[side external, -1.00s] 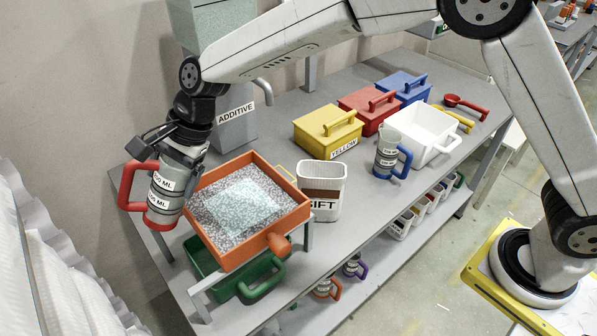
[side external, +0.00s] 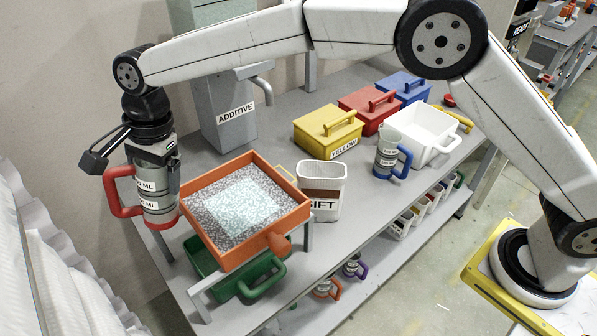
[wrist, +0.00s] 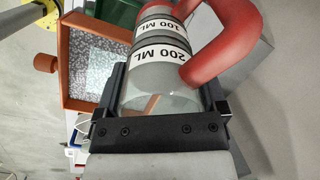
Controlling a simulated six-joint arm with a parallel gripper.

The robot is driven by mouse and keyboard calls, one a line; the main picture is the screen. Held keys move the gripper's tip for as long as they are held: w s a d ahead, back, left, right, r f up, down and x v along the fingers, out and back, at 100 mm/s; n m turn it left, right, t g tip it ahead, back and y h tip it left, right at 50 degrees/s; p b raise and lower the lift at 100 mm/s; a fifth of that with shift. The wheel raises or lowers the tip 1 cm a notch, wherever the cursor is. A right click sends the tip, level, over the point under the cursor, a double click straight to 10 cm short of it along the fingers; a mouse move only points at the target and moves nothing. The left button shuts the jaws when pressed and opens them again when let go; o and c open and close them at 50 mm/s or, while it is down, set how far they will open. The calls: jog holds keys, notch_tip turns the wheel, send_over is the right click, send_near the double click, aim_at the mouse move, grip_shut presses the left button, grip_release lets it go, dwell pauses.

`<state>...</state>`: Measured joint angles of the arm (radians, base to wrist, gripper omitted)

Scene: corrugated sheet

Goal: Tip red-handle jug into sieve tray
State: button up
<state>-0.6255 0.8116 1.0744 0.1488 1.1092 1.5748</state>
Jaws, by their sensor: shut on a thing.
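The red-handle jug (side external: 157,204) is grey with white ML labels and is upright or nearly so. It is in the air just left of the sieve tray. My gripper (side external: 153,150) is shut around the jug's upper body, and the wrist view shows both fingers (wrist: 168,100) on its sides and the red handle (wrist: 228,45) to the right. The orange sieve tray (side external: 272,238) stands on a raised support and holds speckled grey material with a pale patch in the middle. In the wrist view the tray (wrist: 66,65) is left of the jug. The jug's inside looks empty where it shows.
A green tray (side external: 262,284) sits under the sieve tray. A white SIFT container (side external: 322,184) stands right of it, with the grey ADDITIVE dispenser (side external: 232,125) behind. A blue-handle jug (side external: 388,155), yellow box (side external: 325,134), red box (side external: 372,110) and white bin (side external: 437,130) are further right.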

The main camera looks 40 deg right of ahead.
jog(key=shift+a+r+h, duration=0.1)
jog(key=shift+a+h, duration=0.2)
jog(key=shift+h, duration=0.1)
jog(key=shift+w+a+r+h, duration=0.15)
jog(key=shift+a+r+h, duration=0.2)
jog(key=shift+h, duration=0.45)
dwell(0.6)
